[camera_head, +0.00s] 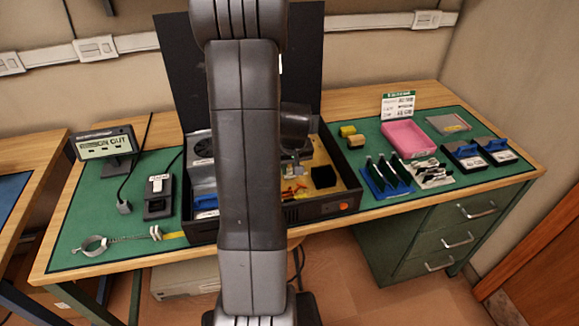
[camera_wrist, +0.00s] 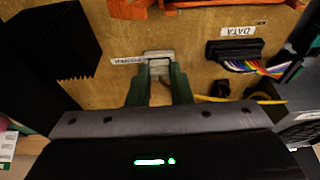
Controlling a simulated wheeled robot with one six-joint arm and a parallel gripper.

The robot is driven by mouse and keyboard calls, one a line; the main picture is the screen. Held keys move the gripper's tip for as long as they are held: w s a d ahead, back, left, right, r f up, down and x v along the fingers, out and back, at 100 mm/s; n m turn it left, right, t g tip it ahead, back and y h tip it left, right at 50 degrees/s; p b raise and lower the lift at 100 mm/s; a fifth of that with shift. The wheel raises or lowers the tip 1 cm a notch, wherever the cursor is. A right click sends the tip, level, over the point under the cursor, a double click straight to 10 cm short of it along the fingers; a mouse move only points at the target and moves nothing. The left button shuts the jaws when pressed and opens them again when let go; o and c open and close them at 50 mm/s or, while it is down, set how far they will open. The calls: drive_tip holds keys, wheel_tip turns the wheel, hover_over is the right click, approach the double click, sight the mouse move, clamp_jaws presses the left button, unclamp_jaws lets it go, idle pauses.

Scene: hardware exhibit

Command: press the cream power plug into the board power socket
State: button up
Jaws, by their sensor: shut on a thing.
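My gripper (camera_wrist: 159,78) is shut on the cream power plug (camera_wrist: 160,69), its two green fingers on either side of it in the wrist view. The plug is at the pale power socket (camera_wrist: 157,54) on the tan board (camera_wrist: 105,82), beside an upside-down POWER label (camera_wrist: 127,61). The plug and socket look lined up. I cannot tell how deep the plug sits or whether it is fully in.
The board lies in an open black case (camera_head: 343,160). A DATA connector (camera_wrist: 236,49) with a rainbow ribbon is right of the socket. A black finned block (camera_wrist: 72,38) is at left, orange parts (camera_wrist: 215,4) at top. A yellow wire (camera_wrist: 262,102) runs near the right finger.

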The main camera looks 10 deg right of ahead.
drive_tip(key=shift+f, duration=0.2)
drive_tip(key=o, duration=0.7)
drive_tip(key=shift+s, duration=0.1)
drive_tip(key=shift+c, duration=1)
drive_tip(key=shift+r, duration=0.1)
drive_tip(key=shift+o, duration=0.6)
drive_tip(key=shift+r, duration=0.25)
drive_tip(key=shift+r, duration=0.35)
